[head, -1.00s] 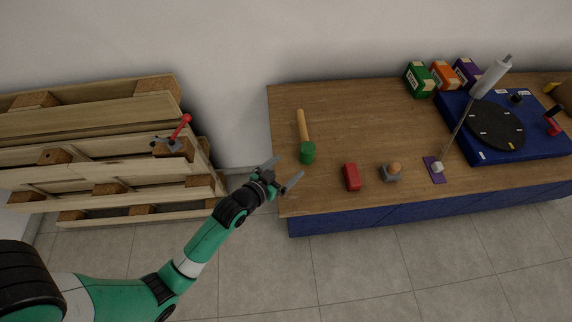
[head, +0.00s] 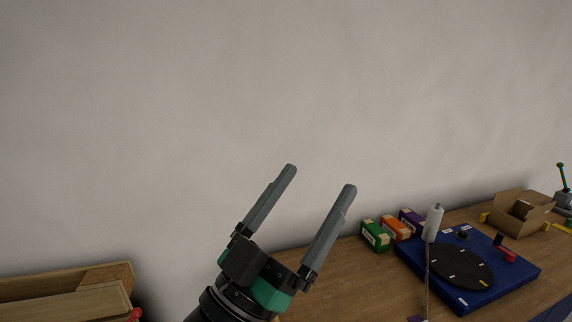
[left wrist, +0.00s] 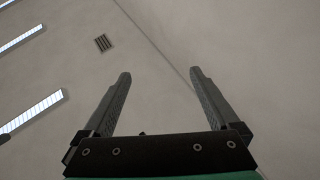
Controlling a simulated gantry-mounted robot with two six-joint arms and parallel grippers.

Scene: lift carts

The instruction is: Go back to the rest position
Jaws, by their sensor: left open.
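My left gripper (head: 320,176) is raised in front of the bare wall in the head view, with its two grey fingers spread apart and pointing up. Nothing is between the fingers. The left wrist view also shows the gripper (left wrist: 158,76) open and empty, facing a pale surface with long bright lights and a small dark grille. My right gripper is not in either view.
The wooden bench (head: 345,280) runs along the wall at lower right. It bears a blue turntable unit (head: 522,272), green (head: 374,236), orange (head: 396,228) and purple (head: 411,220) boxes, and an open cardboard box (head: 520,212).

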